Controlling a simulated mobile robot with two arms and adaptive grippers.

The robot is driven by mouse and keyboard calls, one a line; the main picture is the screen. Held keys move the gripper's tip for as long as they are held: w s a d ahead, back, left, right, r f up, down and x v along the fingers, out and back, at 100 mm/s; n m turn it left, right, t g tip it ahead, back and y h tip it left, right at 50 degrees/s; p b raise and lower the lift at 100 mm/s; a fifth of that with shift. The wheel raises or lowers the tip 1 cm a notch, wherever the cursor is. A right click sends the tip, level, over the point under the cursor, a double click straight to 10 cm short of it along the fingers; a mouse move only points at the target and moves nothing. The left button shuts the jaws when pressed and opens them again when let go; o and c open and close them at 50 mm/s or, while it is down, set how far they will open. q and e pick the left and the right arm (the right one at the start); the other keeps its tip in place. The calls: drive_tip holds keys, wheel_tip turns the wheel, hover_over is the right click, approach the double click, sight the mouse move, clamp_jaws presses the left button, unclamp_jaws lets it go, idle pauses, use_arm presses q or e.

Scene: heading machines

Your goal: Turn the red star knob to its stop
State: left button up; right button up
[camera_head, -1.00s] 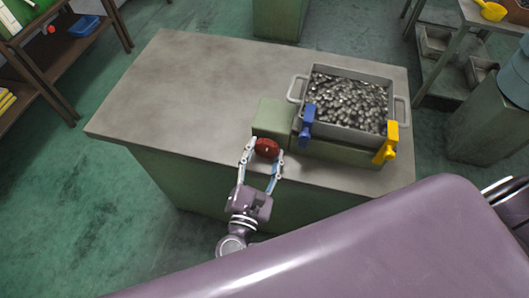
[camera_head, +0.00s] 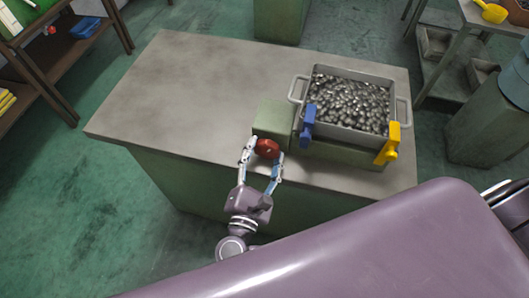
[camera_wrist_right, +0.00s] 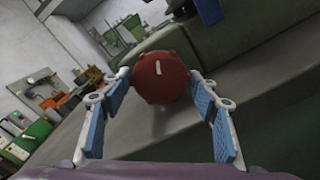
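The red star knob (camera_head: 267,148) sits on the front of a green block on the bench. In the right wrist view the knob (camera_wrist_right: 161,77) shows face on, with a short pale mark near its top. My right gripper (camera_head: 265,150) is open around it, one finger on each side. In the wrist view its fingertips (camera_wrist_right: 160,76) flank the knob with narrow gaps; I cannot tell if either touches. My left gripper is not in view.
The green block (camera_head: 273,117) stands beside a grey bin (camera_head: 404,112) filled with metal parts. A blue handle (camera_head: 308,119) and a yellow handle (camera_head: 391,141) are at the bin's front. The left of the bench top (camera_head: 170,95) is clear.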

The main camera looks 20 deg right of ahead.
drive_tip(key=shift+o, duration=0.8)
